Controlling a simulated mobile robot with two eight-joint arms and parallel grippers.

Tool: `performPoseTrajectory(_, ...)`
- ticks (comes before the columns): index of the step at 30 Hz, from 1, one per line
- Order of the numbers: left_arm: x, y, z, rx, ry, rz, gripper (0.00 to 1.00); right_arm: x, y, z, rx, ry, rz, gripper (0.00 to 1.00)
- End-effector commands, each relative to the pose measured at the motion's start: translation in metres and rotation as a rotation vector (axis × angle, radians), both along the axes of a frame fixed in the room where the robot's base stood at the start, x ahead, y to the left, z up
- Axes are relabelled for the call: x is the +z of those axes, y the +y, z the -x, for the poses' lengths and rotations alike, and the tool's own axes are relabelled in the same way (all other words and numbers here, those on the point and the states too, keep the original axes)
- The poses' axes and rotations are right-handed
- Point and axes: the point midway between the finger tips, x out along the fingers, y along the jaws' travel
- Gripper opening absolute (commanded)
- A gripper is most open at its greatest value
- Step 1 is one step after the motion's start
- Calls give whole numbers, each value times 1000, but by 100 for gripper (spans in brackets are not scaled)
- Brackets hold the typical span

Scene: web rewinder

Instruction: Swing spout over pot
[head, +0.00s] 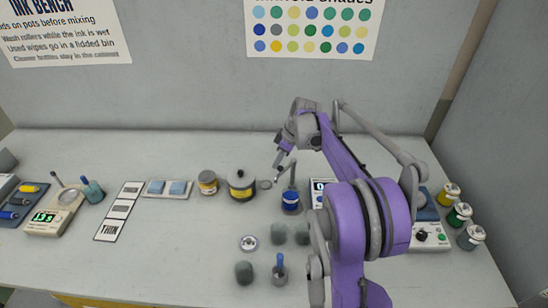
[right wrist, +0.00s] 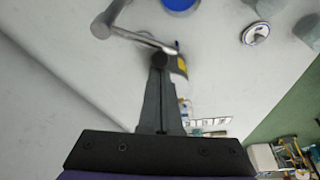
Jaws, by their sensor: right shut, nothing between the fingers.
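The spout (head: 286,171) is a thin grey bar on a short post behind the blue pot (head: 291,201). It points left, toward the dark pot with a yellow label (head: 241,188), and its end is not over the blue pot. In the right wrist view the spout (right wrist: 140,38) runs from its post to its end by my fingertips. The blue pot (right wrist: 180,3) shows at the top edge, to one side. My right gripper (head: 280,160) is shut and empty, close to the spout's end; I cannot tell whether they touch. My left gripper is out of view.
A brown-labelled jar (head: 208,182) stands left of the dark pot. Colour jars (head: 459,214) stand at the right. The bench is clear at the back left.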

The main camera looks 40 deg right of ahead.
Motion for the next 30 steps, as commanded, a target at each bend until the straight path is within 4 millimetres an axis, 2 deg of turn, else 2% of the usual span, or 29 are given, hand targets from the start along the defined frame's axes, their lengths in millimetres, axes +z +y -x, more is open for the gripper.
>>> performPoseTrajectory(9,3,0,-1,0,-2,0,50,0,-7,22,285,-1,1,0)
performPoseTrajectory(17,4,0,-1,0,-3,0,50,0,-13,35,467,0,1,0)
performPoseTrajectory(30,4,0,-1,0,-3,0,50,0,-19,43,464,0,2,0)
